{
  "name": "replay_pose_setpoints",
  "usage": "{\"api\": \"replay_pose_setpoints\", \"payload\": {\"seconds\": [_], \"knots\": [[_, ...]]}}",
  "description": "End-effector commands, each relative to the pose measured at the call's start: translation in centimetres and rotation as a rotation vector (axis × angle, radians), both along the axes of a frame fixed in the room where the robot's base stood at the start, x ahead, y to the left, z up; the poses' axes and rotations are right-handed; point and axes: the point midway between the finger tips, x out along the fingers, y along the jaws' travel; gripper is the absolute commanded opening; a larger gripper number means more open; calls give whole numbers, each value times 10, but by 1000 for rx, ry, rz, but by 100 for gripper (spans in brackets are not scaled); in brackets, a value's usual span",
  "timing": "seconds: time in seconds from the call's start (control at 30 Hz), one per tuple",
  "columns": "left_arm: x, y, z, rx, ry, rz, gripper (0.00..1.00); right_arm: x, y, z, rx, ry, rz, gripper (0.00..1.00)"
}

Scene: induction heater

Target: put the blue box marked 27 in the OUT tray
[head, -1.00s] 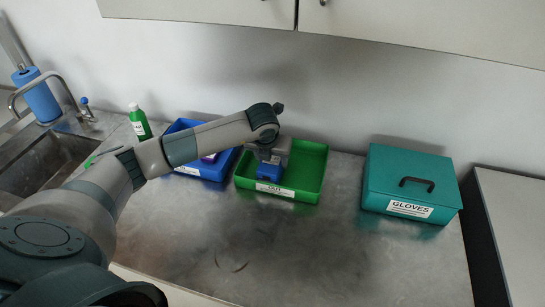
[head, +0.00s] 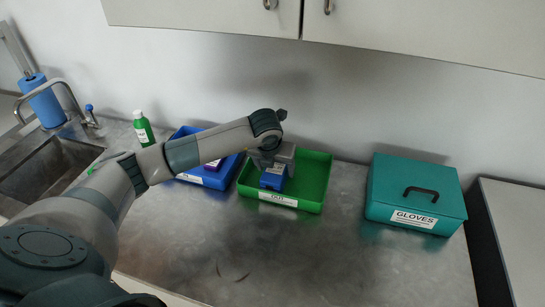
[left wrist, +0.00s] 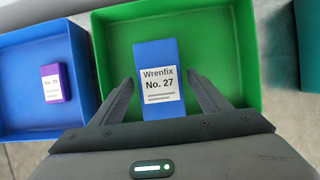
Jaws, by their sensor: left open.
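The blue box (head: 273,177) has a white label reading "Wrenfix No. 27" in the left wrist view (left wrist: 157,60). It is inside the green tray (head: 316,180), whose front label reads OUT; the tray also fills much of the left wrist view (left wrist: 222,40). My left gripper (head: 274,163) is over the box. In the left wrist view its two fingers (left wrist: 160,84) stand apart on either side of the box, with a gap at each side. Whether the box rests fully on the tray floor is hard to tell. My right gripper is not in view.
A blue tray (head: 205,180) to the left holds a purple box (left wrist: 56,83) with a white label. A teal GLOVES box (head: 415,190) stands to the right. A green bottle (head: 143,128) and a sink (head: 45,170) are at the left. The front counter is clear.

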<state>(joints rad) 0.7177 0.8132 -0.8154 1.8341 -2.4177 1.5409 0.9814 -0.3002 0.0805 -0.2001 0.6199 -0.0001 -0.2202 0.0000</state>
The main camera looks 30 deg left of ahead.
Motion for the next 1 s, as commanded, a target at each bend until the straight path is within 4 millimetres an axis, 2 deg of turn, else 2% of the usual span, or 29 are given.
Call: {"api": "replay_pose_setpoints", "payload": {"seconds": [0.17, 0.33, 0.6, 0.8, 1.0], "knots": [[-9, -3, 21, 0, -5, -3, 69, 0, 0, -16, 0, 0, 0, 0], [-20, -6, 50, 1, -6, -4, 69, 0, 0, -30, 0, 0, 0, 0], [-35, -10, 88, 0, -3, -3, 69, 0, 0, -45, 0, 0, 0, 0], [-40, -11, 100, 1, -1, -1, 69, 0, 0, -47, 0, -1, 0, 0], [-41, -11, 101, 0, 0, -1, 69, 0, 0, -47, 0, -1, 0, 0]]}}
